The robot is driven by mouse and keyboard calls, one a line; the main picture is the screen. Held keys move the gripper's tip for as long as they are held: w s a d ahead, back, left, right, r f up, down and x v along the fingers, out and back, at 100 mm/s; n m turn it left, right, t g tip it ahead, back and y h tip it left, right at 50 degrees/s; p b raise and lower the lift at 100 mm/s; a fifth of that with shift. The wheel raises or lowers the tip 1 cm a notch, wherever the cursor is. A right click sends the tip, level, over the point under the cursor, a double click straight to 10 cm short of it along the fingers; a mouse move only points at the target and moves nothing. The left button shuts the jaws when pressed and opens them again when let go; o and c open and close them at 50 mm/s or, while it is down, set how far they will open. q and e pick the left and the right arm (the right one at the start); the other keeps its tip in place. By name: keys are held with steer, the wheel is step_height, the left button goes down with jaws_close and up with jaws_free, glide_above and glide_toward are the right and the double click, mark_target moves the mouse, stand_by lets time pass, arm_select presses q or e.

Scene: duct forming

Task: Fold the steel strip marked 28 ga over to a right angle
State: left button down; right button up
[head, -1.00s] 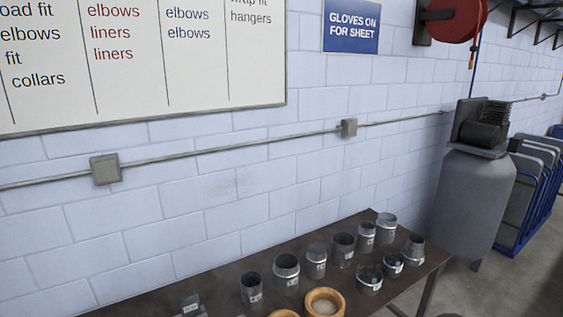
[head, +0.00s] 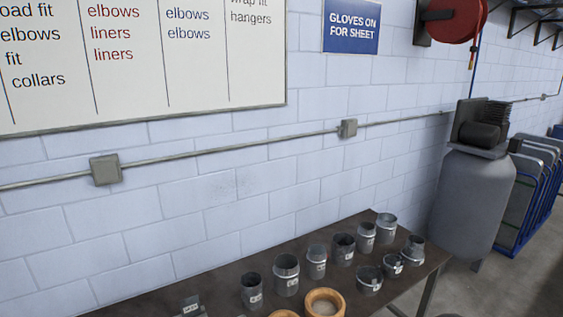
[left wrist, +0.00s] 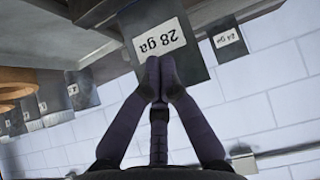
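The steel strip marked 28 ga (left wrist: 190,62) is a grey plate with a white label, seen upside down at the top middle of the left wrist view. It comes out from a dark fixture (left wrist: 92,12) at the top. My left gripper (left wrist: 160,66) has its two fingers together, with the tips overlapping the strip's face just beside the label. No part of the strip shows between the fingers, and I cannot tell whether the tips touch it. Neither gripper shows in the head view.
Another labelled strip (left wrist: 228,40) is right of the first in the wrist view. In the head view, several metal collars (head: 286,276) and a wooden ring (head: 325,303) stand on the dark bench (head: 225,275). A grey tank (head: 470,205) stands beyond its right end.

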arm_select(q)
steer(key=shift+w+a, duration=0.3)
steer(key=shift+w, duration=0.2)
steer(key=shift+w+a, duration=0.15)
steer(key=shift+w, duration=0.1)
steer(key=shift+w+a, duration=0.25)
steer(key=shift+w, duration=0.15)
steer(key=shift+w+a+r+p, duration=0.15)
steer(key=shift+w+a, duration=0.15)
steer(key=shift+w, duration=0.2)
steer(key=shift+w+a+p, duration=0.15)
steer(key=shift+w+a, duration=0.15)
steer(key=shift+w, duration=0.15)
steer(key=shift+w+a, duration=0.1)
steer(key=shift+w, duration=0.05)
steer(key=shift+w+a+f, duration=0.2)
steer(key=shift+w+a, duration=0.2)
steer(key=shift+w, duration=0.2)
steer(key=shift+f, duration=0.1)
